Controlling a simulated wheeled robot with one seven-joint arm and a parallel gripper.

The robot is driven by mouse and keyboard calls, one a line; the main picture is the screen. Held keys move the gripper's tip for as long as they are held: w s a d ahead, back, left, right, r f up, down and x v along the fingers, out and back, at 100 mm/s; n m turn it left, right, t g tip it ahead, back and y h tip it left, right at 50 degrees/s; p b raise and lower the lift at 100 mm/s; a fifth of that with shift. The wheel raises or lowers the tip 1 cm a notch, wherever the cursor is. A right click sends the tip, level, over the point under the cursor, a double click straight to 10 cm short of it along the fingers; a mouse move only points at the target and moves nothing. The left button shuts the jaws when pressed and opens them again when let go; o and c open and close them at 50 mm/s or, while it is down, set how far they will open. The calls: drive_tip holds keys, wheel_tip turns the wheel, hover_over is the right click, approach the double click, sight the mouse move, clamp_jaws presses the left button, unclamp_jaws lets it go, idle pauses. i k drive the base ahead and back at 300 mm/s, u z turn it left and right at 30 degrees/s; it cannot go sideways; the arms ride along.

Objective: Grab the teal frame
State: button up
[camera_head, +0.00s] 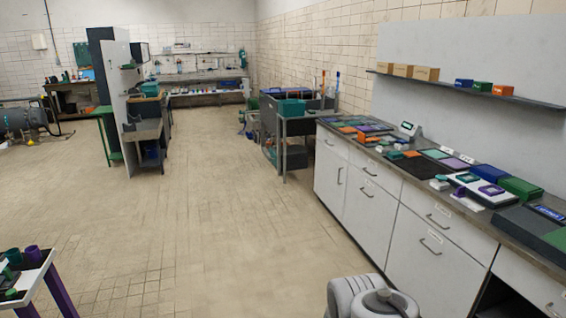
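A small teal frame (467,177) lies on the counter at the right, on or beside a light plate. A purple frame (491,189) lies just to its right and nearer. Another small teal piece (395,155) lies farther back on the counter, too small to tell its shape. Grey rounded links of my arm show at the bottom, right of centre, in front of the cabinets. My gripper's fingers are not in view. Nothing touches the teal frame from my side.
The counter (345,130) runs along the right over white cabinets (390,215). A green box (520,188) is right of the frames. A shelf (460,85) with small boxes hangs above. A small purple-legged table (60,290) is at lower left. The tiled floor (190,215) is clear.

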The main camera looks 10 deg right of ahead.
sight(468, 178)
drive_tip(key=i, duration=2.45)
drive_tip(key=z, duration=1.05)
drive_tip(key=i, duration=1.65)
drive_tip(key=z, duration=1)
drive_tip(key=i, duration=0.3)
drive_tip(key=z, duration=0.1)
